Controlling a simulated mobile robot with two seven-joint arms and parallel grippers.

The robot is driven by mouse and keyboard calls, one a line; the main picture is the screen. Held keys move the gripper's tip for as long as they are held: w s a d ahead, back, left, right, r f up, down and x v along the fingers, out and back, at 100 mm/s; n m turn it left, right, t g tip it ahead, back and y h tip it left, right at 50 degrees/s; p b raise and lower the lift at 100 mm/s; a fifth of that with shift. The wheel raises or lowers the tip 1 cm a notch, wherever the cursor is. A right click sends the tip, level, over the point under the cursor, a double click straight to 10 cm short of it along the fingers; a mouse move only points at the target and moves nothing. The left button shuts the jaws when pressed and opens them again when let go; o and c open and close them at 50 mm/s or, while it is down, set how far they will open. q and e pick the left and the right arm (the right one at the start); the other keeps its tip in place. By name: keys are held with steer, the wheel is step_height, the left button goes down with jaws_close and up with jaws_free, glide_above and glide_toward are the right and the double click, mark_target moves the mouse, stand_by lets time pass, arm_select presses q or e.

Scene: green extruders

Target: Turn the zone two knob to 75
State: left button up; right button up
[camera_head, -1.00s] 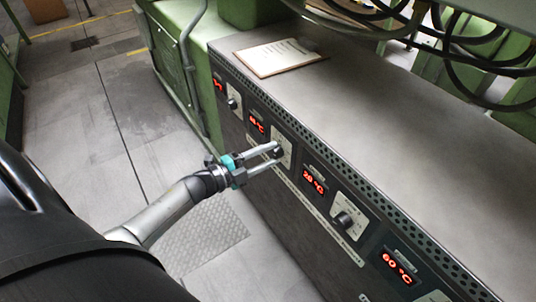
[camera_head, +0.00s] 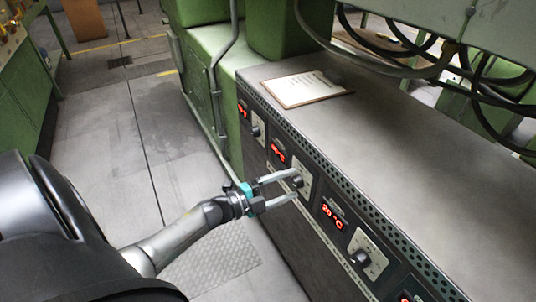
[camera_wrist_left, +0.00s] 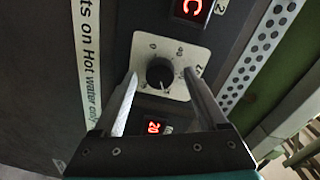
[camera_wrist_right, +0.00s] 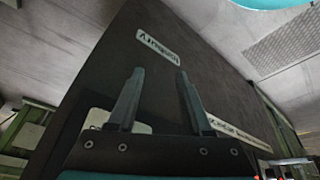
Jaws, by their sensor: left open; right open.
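A black round knob (camera_wrist_left: 160,73) on a white dial plate (camera_wrist_left: 148,47) sits in the middle of the left wrist view. The same knob (camera_head: 296,181) shows in the head view on the dark control panel. My left gripper (camera_head: 299,184) is open, with its fingertips on either side of this knob. In the left wrist view (camera_wrist_left: 159,80), gaps show between knob and fingers. A label with "2" (camera_wrist_left: 221,6) stands beside the display above it there. My right gripper (camera_wrist_right: 159,72) is open and empty, facing the dark panel, and is outside the head view.
A red display reading 20 °C (camera_head: 333,215) and another dial knob (camera_head: 360,258) lie nearer along the panel. A farther knob (camera_head: 256,131) stands beyond. A paper board (camera_head: 293,89) lies on the grey cabinet top (camera_head: 400,150). Black cables hang above. Floor left of the panel is clear.

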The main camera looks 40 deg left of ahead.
arm_select(q)
steer(key=f+p+v, duration=0.1)
steer(key=p+v, duration=0.2)
steer(key=v, duration=1.2)
steer(key=shift+r, duration=0.45)
arm_select(e)
step_height(320, 180, down, 8)
steer(key=s+g, duration=0.1)
steer(key=s, duration=0.1)
steer(key=shift+s+r, duration=0.2)
steer(key=shift+r, duration=0.05)
steer(key=shift+d, duration=0.1)
